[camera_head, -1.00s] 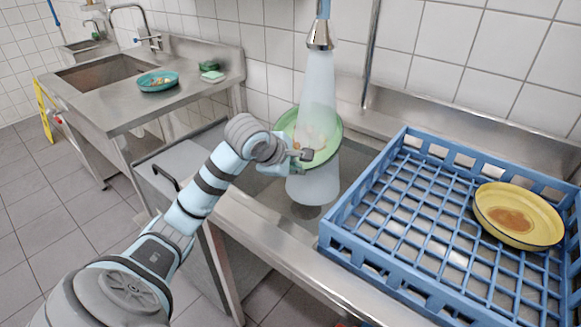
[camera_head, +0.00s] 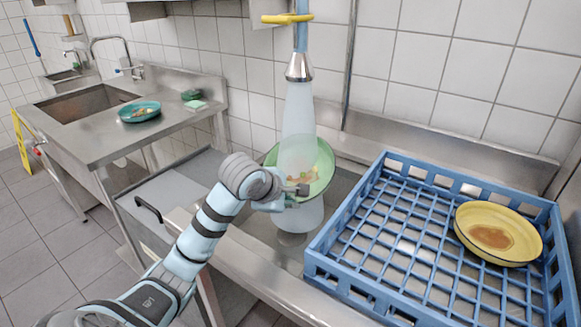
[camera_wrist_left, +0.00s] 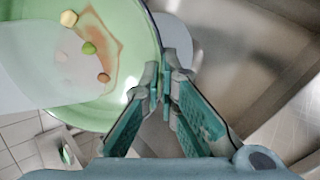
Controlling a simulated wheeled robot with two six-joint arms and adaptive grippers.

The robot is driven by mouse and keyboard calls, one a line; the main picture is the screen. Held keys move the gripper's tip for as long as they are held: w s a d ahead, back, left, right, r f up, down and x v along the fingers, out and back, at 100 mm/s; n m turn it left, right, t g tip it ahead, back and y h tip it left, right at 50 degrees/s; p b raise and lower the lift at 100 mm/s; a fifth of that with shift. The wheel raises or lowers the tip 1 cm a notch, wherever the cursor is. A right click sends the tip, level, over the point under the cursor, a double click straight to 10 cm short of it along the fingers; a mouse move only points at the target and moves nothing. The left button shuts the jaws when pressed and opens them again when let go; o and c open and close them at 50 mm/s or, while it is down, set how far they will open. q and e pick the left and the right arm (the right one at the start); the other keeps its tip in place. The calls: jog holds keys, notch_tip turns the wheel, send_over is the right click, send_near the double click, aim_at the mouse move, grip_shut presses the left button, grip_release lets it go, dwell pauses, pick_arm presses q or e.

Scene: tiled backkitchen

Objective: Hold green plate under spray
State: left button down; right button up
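The green plate (camera_head: 322,180) is tilted over the sink, beneath the spray head (camera_head: 299,67). A pale cone of spray (camera_head: 298,120) comes down in front of it and over its face. My left gripper (camera_head: 301,188) is shut on the plate's rim. In the left wrist view the fingers (camera_wrist_left: 162,92) pinch the edge of the green plate (camera_wrist_left: 125,45), which carries a brownish stain and several small food bits. My right gripper is in neither current view.
A blue dish rack (camera_head: 330,233) with a stained yellow plate (camera_head: 498,234) stands at the right. A teal dish (camera_head: 139,111) with scraps and a green sponge (camera_head: 194,106) sit on the left counter. A yellow handle (camera_head: 287,18) is above the spray head.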

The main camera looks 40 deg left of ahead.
pick_arm(q)
jog(key=shift+a, duration=0.1)
jog(key=a+b, duration=0.1)
jog(key=a, duration=0.2)
dwell(0.5)
jog(key=shift+d, duration=0.1)
